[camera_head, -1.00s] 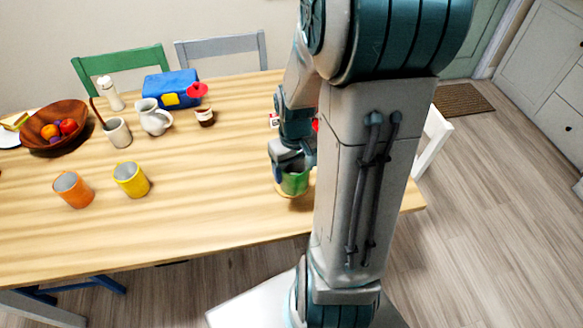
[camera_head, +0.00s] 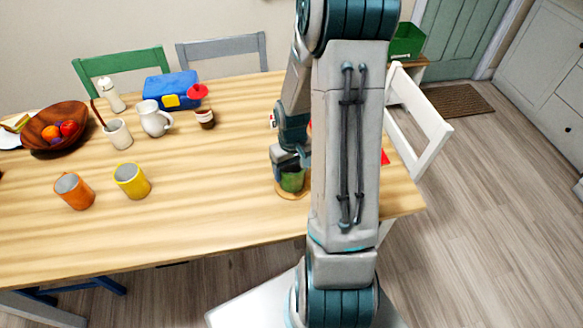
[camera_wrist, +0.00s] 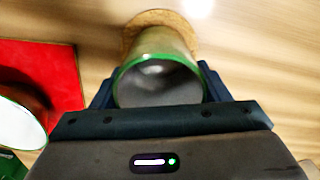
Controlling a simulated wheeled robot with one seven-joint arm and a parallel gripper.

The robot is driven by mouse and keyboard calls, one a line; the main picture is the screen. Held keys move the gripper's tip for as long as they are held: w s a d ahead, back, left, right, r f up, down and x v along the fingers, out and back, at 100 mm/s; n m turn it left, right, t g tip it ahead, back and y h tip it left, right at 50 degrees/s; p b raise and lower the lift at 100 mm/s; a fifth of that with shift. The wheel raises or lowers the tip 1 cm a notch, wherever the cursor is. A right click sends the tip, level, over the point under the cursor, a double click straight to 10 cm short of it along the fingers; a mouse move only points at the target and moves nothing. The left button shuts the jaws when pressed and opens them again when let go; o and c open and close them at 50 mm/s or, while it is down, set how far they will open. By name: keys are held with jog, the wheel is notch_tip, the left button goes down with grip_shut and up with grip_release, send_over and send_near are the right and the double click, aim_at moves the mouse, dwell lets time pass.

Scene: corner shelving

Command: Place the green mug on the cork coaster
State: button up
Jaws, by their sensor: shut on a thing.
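The green mug (camera_head: 291,180) is upright near the table's front right. My gripper (camera_head: 284,166) is shut on it from above and behind. In the wrist view the mug (camera_wrist: 160,80) shows its green rim and grey inside between my gripper's fingers (camera_wrist: 158,92). The cork coaster (camera_wrist: 158,17) is a round tan disc by the mug's base, partly hidden by the mug. In the head view the coaster's edge (camera_head: 291,196) shows under the mug. I cannot tell whether the mug's base touches the cork.
A yellow mug (camera_head: 132,181) and an orange mug (camera_head: 74,191) stand to the left. A white jug (camera_head: 154,118), a blue box (camera_head: 170,87) and a wooden bowl (camera_head: 55,127) are farther back. A red mat (camera_wrist: 45,70) lies beside the gripper.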

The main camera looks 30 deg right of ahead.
jog(key=shift+f, duration=0.1)
jog(key=shift+f, duration=0.15)
jog(key=o, duration=1.2)
jog(key=shift+c, duration=0.2)
jog(key=shift+r, duration=0.25)
notch_tip(320, 180, up, 12)
jog(key=s+a+r+t, duration=0.3)
jog(key=s+a+r, duration=0.8)
jog(key=s+a, duration=0.1)
jog(key=shift+s, duration=0.5)
